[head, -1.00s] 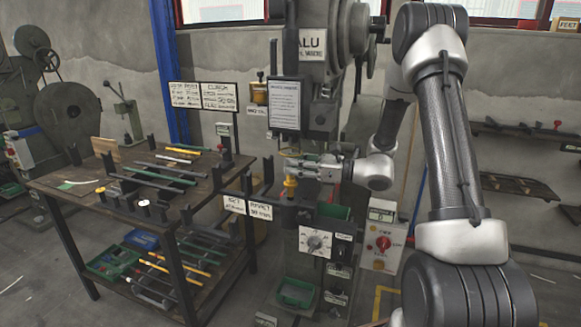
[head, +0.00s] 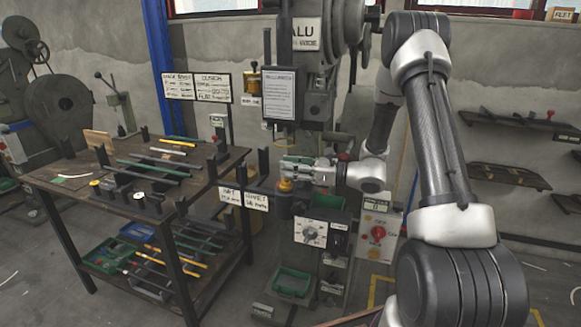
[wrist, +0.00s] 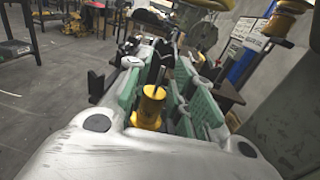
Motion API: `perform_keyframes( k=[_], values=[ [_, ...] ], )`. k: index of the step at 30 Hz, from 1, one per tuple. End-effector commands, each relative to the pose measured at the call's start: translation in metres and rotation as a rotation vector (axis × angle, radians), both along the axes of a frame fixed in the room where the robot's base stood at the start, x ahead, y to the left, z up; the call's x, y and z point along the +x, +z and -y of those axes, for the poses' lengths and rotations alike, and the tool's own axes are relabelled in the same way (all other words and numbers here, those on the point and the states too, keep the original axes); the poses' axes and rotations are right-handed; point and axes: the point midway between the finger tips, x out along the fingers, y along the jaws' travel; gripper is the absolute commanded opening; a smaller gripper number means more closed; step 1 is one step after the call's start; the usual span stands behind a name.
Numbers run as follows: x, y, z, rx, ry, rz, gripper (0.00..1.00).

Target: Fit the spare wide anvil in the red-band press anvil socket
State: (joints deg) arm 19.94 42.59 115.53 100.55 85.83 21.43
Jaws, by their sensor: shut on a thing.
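My gripper (head: 284,167) has pale green pads. Its fingers are closed around a yellow piece (wrist: 150,106), which I take to be the spare wide anvil. The piece stands between the pads in the wrist view and shows below the fingertips in the head view (head: 286,185). The press (head: 318,110) carries an "ALU" sign; I cannot make out a red band on it. A dark round seat (head: 284,207), which may be the anvil socket, lies just below the yellow piece. I cannot tell whether they touch.
A workbench (head: 70,176) with rods, holders and small parts stands left of the press. A dial panel (head: 310,232), a green bin (head: 291,282) and a red-button box (head: 377,235) sit below or beside my gripper. A yellow fitting (wrist: 284,18) hangs upper right in the wrist view.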

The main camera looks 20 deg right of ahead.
Motion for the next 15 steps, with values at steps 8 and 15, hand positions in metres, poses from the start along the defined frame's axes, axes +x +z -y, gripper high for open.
perform_keyframes(
  k=[8, 15],
  values=[
    [0.0, 0.0004, 0.0, 0.001, 0.0, 0.001, 0.49],
    [-0.0001, 0.0001, -0.0001, 0.001, 0.0, -0.001, 0.49]
  ],
)
